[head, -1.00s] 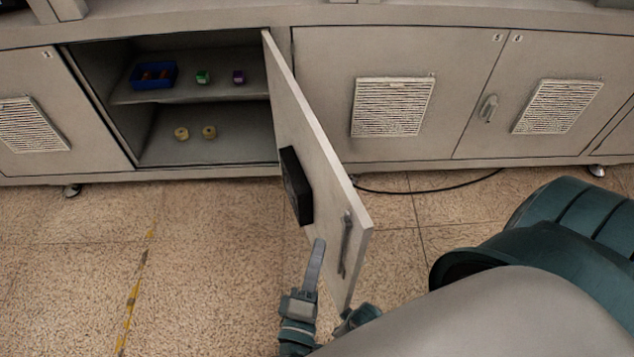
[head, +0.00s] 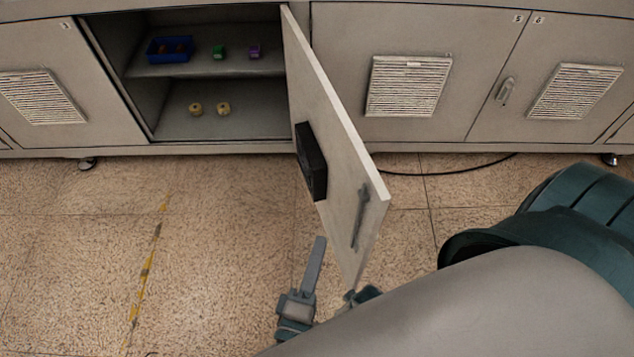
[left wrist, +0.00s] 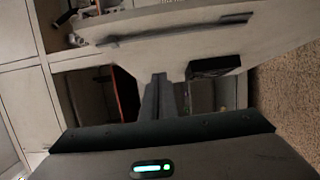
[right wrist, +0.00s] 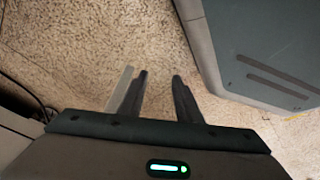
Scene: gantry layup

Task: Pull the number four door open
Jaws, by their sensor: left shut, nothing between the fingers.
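The open door (head: 335,140) stands swung out between the doors marked 3 and 5, and no number shows on the face in view. A grey latch bar (head: 360,214) is near its free edge and a black box (head: 311,162) is on its inner face. My left gripper (head: 320,242) is shut and empty, apart from the latch bar, low on the inner side of the door. In the left wrist view its fingers (left wrist: 158,80) are together, with the door (left wrist: 190,38) beyond. My right gripper (right wrist: 159,74) is open and empty over the floor; the head view does not show it.
The open cabinet holds a blue bin (head: 170,49), green and purple blocks and two yellow rolls on shelves. Door 5 (head: 340,50) is shut to the right. A black cable (head: 450,170) lies on the floor. Floor left of the door is clear.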

